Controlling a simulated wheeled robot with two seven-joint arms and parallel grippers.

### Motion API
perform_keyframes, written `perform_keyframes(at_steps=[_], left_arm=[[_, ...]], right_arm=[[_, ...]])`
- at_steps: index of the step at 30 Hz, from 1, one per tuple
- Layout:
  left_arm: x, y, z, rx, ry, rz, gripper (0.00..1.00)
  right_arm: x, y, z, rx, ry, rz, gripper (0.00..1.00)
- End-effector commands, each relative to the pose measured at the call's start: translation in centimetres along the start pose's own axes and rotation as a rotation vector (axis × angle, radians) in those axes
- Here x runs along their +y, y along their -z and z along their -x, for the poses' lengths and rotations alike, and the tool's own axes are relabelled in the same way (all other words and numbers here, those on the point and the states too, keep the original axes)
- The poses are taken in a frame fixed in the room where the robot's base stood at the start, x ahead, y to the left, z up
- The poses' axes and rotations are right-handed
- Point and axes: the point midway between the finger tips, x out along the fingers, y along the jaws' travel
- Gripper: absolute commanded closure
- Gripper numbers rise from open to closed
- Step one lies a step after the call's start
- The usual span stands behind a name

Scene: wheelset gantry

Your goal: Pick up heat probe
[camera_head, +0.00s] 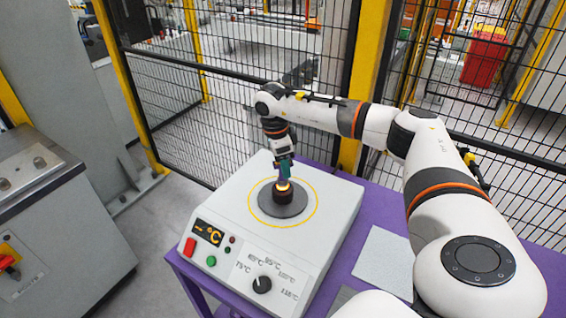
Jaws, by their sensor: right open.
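A white heater box stands on a purple table, with a round dark plate (283,209) ringed in yellow on its top. A short dark cylinder with a glowing orange top (283,192) stands upright at the middle of the plate; it seems to be the heat probe. My right gripper (285,172) points down right over it, with greenish fingers at its top. The jaws are open, and their tips partly hide the cylinder's top. I cannot tell whether they touch it. My left gripper is out of view.
The heater's front (245,262) carries a display, a red switch, a green button and a dark knob. A pale flat sheet (385,262) lies on the purple table (545,268) at right. Black mesh fencing with yellow posts stands behind. A grey cabinet (75,240) is at left.

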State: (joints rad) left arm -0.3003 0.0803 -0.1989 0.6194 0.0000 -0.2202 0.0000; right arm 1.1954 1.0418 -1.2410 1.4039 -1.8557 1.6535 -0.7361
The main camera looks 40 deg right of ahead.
Motion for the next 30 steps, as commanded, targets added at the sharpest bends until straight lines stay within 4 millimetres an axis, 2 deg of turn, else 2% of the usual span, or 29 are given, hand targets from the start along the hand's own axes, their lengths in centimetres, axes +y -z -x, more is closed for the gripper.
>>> perform_keyframes(at_steps=[7,16,25,30], left_arm=[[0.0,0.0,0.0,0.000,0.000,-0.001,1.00],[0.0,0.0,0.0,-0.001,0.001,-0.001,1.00],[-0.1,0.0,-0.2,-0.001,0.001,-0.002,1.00],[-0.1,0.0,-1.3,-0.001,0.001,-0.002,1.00]], right_arm=[[0.0,0.0,-0.2,0.000,0.000,0.000,0.51],[0.0,0.0,-0.2,0.001,0.000,0.000,1.00],[0.1,0.0,0.3,0.003,-0.002,-0.001,1.00],[0.1,-0.3,2.8,0.005,-0.004,-0.001,1.00]])
